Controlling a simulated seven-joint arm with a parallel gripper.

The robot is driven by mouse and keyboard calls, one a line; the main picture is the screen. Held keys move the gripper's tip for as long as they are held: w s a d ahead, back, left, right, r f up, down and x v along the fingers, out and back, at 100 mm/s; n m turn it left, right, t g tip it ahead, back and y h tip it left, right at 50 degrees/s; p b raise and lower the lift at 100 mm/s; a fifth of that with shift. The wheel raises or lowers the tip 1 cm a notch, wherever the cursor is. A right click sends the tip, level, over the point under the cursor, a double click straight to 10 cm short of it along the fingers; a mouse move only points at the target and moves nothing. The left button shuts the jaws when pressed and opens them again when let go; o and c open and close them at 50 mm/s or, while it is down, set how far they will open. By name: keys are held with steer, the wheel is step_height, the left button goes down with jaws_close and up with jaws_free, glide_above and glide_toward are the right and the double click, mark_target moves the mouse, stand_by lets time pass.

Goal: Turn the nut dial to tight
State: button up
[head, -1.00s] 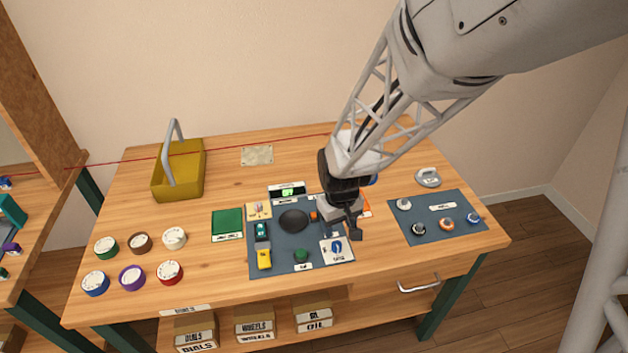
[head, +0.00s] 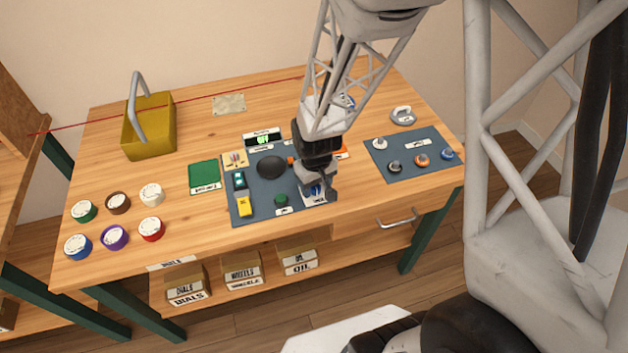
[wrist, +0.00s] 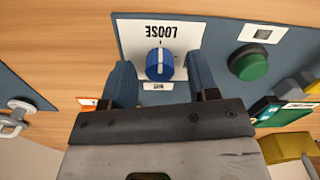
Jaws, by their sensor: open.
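The nut dial (wrist: 160,65) is a round blue knob with a white line across its top. It sits on a white plate (wrist: 128,35) printed "LOOSE", with a small "NUT" label at its base. My gripper (wrist: 159,62) is open, with one finger on each side of the dial and gaps visible between. Whether the fingertips reach down beside the dial or stay above it I cannot tell. In the head view my gripper (head: 325,192) is over the plate (head: 314,199) and partly hides it. I see no "tight" mark.
A green button (wrist: 252,64) stands beside the plate on the dark mat (head: 256,213). Another mat (head: 434,170) with knobs lies to the right. Several coloured dials, including a red one (head: 151,229), lie at left.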

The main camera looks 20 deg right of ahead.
steer(key=shift+f, duration=0.25)
steer(key=c, duration=0.9)
